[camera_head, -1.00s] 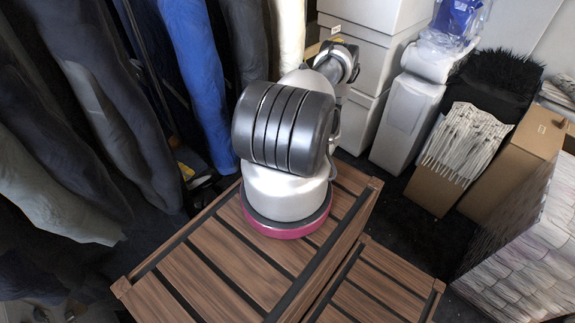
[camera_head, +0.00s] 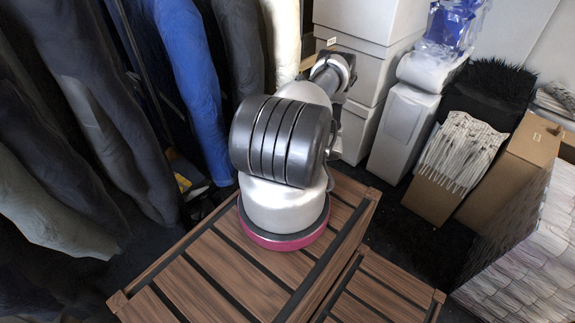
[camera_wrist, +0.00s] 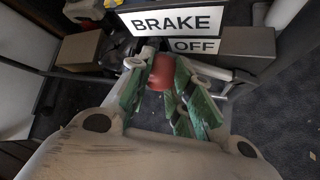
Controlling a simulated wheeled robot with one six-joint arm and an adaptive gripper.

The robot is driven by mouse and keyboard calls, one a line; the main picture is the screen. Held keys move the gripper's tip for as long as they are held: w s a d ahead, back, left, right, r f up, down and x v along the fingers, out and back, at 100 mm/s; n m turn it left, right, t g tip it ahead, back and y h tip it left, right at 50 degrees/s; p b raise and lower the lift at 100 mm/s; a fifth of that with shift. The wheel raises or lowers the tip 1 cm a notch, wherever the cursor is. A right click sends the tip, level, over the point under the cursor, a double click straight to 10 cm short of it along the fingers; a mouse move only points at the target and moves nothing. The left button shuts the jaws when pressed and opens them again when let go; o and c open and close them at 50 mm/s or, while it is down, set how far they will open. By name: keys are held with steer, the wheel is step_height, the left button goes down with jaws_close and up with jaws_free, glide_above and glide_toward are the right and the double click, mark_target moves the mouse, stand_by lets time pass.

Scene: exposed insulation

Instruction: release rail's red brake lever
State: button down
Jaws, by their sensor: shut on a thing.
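The red brake lever (camera_wrist: 162,73) shows in the wrist view just below the sign. Its red end sits between the two green-padded fingers of my gripper (camera_wrist: 160,82), which are shut on it. The rest of the lever is hidden by the fingers. A white sign (camera_wrist: 178,24) above reads "BRAKE", and a smaller plate (camera_wrist: 196,46) below it reads "OFF". In the head view my arm stands in the middle, and my gripper, the lever and the rail are out of sight behind it.
In the head view, hanging clothes (camera_head: 190,80) fill the left side. White storage boxes (camera_head: 365,55) stand behind my arm. Cardboard boxes (camera_head: 510,170) and a large patterned block (camera_head: 525,240) stand at the right. Dark carpet (camera_head: 405,235) lies between them and my wooden-slatted base.

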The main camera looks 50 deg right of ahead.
steer(key=shift+w+d+r, duration=0.1)
steer(key=c, duration=1.3)
jaws_free()
steer(key=v, duration=1.2)
